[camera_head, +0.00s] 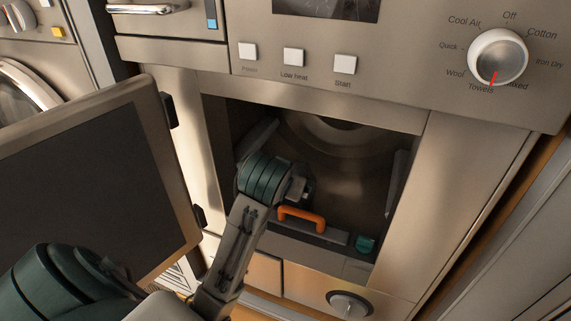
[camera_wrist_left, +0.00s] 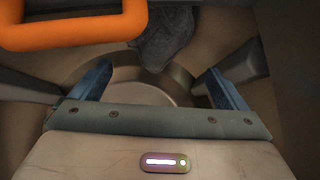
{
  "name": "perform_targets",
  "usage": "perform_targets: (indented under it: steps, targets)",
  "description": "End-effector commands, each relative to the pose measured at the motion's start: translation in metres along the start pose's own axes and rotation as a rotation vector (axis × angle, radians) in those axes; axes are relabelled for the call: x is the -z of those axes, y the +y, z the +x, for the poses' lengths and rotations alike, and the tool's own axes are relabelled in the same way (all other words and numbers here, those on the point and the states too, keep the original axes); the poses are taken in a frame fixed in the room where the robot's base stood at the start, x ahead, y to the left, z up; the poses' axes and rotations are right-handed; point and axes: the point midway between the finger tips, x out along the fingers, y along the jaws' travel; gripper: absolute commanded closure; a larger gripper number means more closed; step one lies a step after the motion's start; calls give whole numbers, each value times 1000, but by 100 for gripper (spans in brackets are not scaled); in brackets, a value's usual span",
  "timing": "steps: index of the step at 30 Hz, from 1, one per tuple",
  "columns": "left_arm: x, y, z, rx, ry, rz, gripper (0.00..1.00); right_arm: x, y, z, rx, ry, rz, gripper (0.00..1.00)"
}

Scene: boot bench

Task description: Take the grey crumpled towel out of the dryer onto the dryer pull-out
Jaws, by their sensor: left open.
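The grey crumpled towel (camera_wrist_left: 162,40) shows in the left wrist view, at the top middle inside the dryer drum. It lies beyond my left gripper (camera_wrist_left: 160,82), apart from it. The blue fingers are spread wide with nothing between them. In the head view my left arm reaches into the open dryer (camera_head: 345,165); its fingers cannot be made out there, and the towel does not show. I cannot clearly make out the dryer pull-out. My right gripper is in neither view.
The open dryer door (camera_head: 90,170) stands at the left. An orange handle (camera_head: 301,214) sits at the opening's lower edge, close to my left wrist; it also shows in the wrist view (camera_wrist_left: 75,32). The opening's side walls are close around the arm. A round knob (camera_head: 349,304) lies below.

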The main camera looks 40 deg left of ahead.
Motion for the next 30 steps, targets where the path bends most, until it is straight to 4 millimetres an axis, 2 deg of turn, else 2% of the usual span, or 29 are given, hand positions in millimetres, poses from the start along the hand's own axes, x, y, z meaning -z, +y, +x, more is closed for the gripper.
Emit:
perform_targets:
  steps: [4, 10, 13, 17, 23, 30]
  targets:
    - [-1, -1, 12, 3, -7, 14, 5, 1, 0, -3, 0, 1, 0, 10]
    - [-1, -1, 47, 3, -8, 12, 5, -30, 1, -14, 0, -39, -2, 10]
    - [0, -1, 65, 1, -9, 11, 5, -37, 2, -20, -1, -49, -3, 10]
    - [0, -1, 85, 1, -6, 9, 5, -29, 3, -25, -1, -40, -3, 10]
    - [-1, 0, 104, 1, -4, 8, 5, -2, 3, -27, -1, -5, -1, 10]
    - [-1, 0, 108, 0, -2, 8, 5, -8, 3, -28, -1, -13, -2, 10]
